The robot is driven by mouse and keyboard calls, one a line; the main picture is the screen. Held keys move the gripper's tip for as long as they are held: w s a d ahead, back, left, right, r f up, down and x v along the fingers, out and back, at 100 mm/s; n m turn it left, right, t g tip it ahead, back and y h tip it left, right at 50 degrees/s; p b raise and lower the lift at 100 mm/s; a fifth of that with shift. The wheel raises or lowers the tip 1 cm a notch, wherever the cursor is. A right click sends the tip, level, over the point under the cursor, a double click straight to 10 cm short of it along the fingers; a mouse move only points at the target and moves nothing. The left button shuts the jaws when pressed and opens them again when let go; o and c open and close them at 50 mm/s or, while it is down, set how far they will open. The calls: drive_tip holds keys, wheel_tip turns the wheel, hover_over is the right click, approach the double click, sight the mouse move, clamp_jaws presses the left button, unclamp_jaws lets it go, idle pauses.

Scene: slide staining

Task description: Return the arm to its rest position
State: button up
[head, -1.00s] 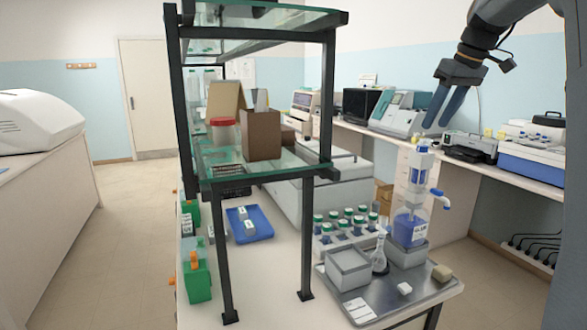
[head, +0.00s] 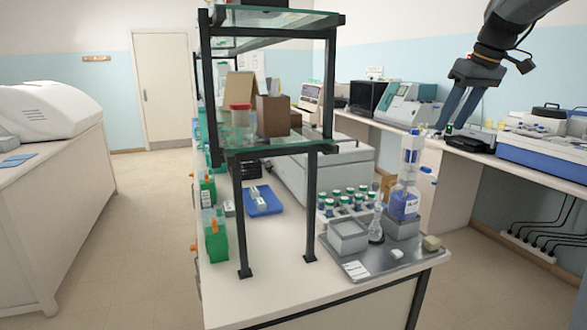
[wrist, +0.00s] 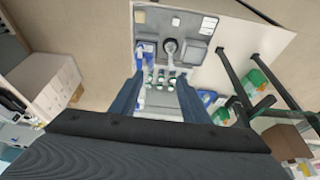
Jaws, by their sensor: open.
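My gripper (head: 456,112) is open and empty in the head view, at the upper right, with its two fingers pointing down. It hangs in the air in front of the right-hand wall bench. In the wrist view, my gripper (wrist: 158,98) shows its two spread fingers with nothing between them but the distant bench below. The grey tray (head: 372,268) with a blue-labelled bottle (head: 404,204), a glass flask (head: 376,228) and a grey box (head: 347,237) stands on the bench, apart from the gripper.
A dark-framed glass shelf (head: 312,190) rises from the bench (head: 300,300). Green-capped bottles (head: 345,200) and a blue tray (head: 263,205) stand near it. Instruments (head: 408,105) line the right wall bench. The floor (head: 150,230) at the left is clear.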

drive_tip(key=s+a+f+m+g, duration=0.1)
drive_tip(key=s+a+f, duration=0.25)
drive_tip(key=f, duration=0.25)
drive_tip(key=s+a+f+b, duration=0.1)
drive_tip(key=s+a+f, duration=0.1)
drive_tip(key=a+f, duration=0.35)
drive_tip(key=s+a+f+m+g, duration=0.1)
drive_tip(key=s+a+f, duration=0.2)
drive_tip(key=f, duration=0.4)
drive_tip(key=s+a+f+m, duration=0.1)
drive_tip(key=s+a+f, duration=0.3)
drive_tip(key=s+f, duration=0.4)
drive_tip(key=s+a+f+h+b, duration=0.1)
drive_tip(key=s+a+f, duration=0.4)
drive_tip(key=s+f, duration=0.3)
drive_tip(key=s, duration=0.4)
drive_tip(key=shift+f+m+g+h, duration=0.25)
drive_tip(key=shift+m+g+h, duration=0.05)
drive_tip(key=shift+m, duration=0.1)
